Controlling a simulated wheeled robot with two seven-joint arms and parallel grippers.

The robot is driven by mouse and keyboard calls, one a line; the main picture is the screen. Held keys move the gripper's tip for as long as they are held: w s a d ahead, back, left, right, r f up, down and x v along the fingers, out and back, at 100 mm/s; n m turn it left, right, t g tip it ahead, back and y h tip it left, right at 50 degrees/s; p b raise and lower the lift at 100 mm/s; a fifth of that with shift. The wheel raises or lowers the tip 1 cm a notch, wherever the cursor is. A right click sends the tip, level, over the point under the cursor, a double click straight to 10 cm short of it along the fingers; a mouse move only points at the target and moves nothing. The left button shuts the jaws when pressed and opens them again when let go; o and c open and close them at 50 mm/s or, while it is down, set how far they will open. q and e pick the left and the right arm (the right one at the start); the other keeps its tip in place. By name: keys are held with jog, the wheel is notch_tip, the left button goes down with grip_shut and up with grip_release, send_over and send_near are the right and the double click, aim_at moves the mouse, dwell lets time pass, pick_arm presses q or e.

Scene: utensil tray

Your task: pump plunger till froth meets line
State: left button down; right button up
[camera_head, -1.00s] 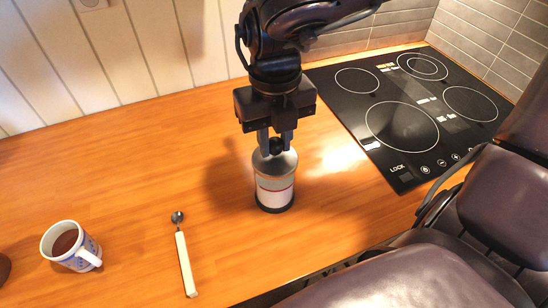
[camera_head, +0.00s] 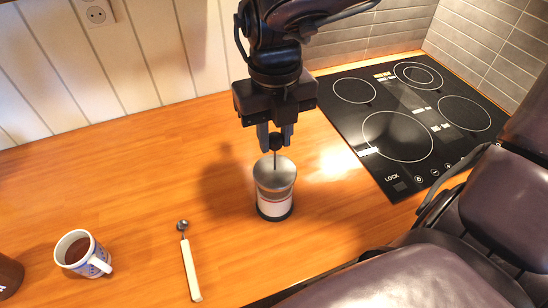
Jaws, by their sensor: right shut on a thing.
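The frother jar (camera_head: 275,190) stands upright on the wooden counter, with a grey metal lid, a pale body, a red line and a dark base. A thin plunger rod (camera_head: 275,163) rises from the lid to a dark knob (camera_head: 275,139). My right gripper (camera_head: 275,144) is above the jar, pointing down, shut on the plunger knob. A stretch of rod shows between the knob and the lid. The froth level cannot be made out. My left gripper is not in view.
A patterned mug (camera_head: 84,254) with brown liquid stands at the left. A spoon with a white handle (camera_head: 191,268) lies between mug and jar. A dark object (camera_head: 8,276) is at the left edge. A black cooktop (camera_head: 400,125) is at the right. The counter around the jar is clear.

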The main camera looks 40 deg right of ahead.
aim_at(275, 169)
notch_tip(275, 169, down, 5)
jog(key=b, duration=0.4)
jog(key=shift+f+b, duration=0.1)
jog(key=shift+b, duration=0.2)
jog(key=o, duration=1.2)
notch_tip(275, 169, up, 7)
jog(key=p, duration=0.6)
jog(key=shift+r, duration=0.2)
jog(key=shift+f, duration=0.1)
